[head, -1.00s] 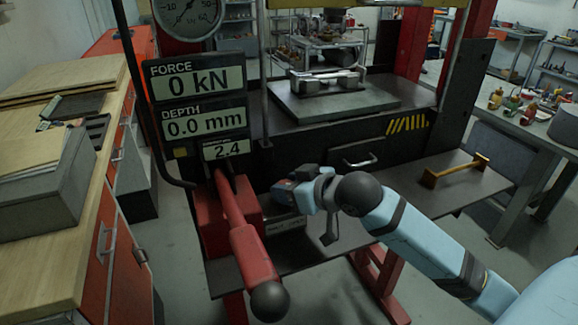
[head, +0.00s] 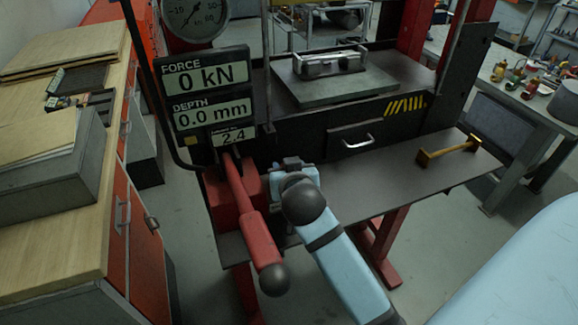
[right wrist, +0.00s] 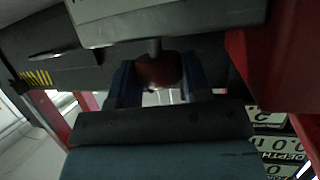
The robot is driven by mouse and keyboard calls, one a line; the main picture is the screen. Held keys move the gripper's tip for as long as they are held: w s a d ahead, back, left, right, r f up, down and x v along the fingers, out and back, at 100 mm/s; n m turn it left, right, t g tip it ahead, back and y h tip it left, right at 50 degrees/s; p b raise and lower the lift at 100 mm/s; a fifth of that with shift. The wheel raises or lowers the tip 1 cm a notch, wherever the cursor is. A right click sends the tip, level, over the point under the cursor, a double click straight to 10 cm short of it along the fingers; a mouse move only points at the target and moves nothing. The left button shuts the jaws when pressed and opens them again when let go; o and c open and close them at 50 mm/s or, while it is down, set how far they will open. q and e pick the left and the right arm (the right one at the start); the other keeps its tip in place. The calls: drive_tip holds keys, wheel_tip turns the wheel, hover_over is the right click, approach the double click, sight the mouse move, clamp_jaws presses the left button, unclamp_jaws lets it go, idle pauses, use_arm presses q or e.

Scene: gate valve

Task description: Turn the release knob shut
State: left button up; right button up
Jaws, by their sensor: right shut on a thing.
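The release knob (right wrist: 158,72) is a dark red round knob on a short stem, seen in the right wrist view. My right gripper (right wrist: 158,84) has its two blue fingers on either side of the knob and is shut on it. In the head view the right gripper (head: 290,168) is beside the red pump block (head: 222,203), and its own wrist and arm hide the knob. My left gripper is not in view.
A red pump lever (head: 252,232) with a black ball end sticks out close left of my right arm. The press's dark shelf (head: 385,190) holds a brass handle-like bar (head: 448,151). Displays read 0 kN (head: 203,73) and 0.0 mm. A wooden bench (head: 60,205) stands left.

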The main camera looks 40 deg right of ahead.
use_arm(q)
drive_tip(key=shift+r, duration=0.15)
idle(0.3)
use_arm(e)
drive_tip(key=o, duration=0.9)
drive_tip(key=shift+o, duration=0.2)
